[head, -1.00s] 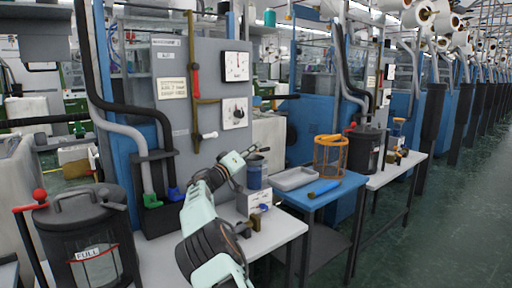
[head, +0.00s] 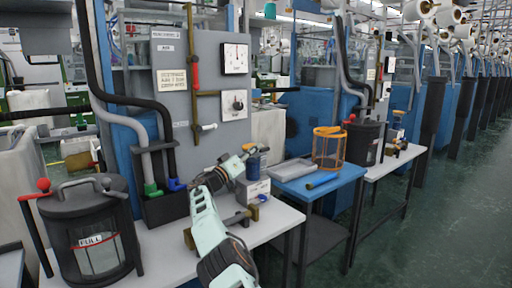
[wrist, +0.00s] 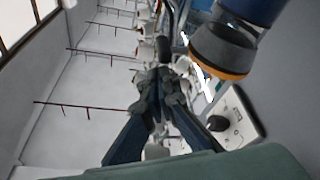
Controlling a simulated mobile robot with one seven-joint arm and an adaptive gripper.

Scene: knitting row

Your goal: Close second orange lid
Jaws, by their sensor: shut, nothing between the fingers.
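I cannot make out a plain orange lid. The clearest orange thing is a mesh basket (head: 328,149) with an orange top ring, on the blue table in the head view. My gripper (head: 250,150) is above the near white bench, close to a small dark blue pot (head: 255,166), left of the basket and apart from it. Whether it touches the pot is unclear. In the wrist view my gripper (wrist: 160,78) has its fingertips together and empty. A dark cylinder with an orange band (wrist: 222,50) hangs close at its upper right; I cannot tell what it belongs to.
A grey tray (head: 292,170) lies left of the basket on the blue table (head: 330,188). A black bin marked FULL (head: 92,240) stands at front left. A grey panel (head: 172,100) with dials rises behind the bench. The green aisle floor (head: 445,220) is clear.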

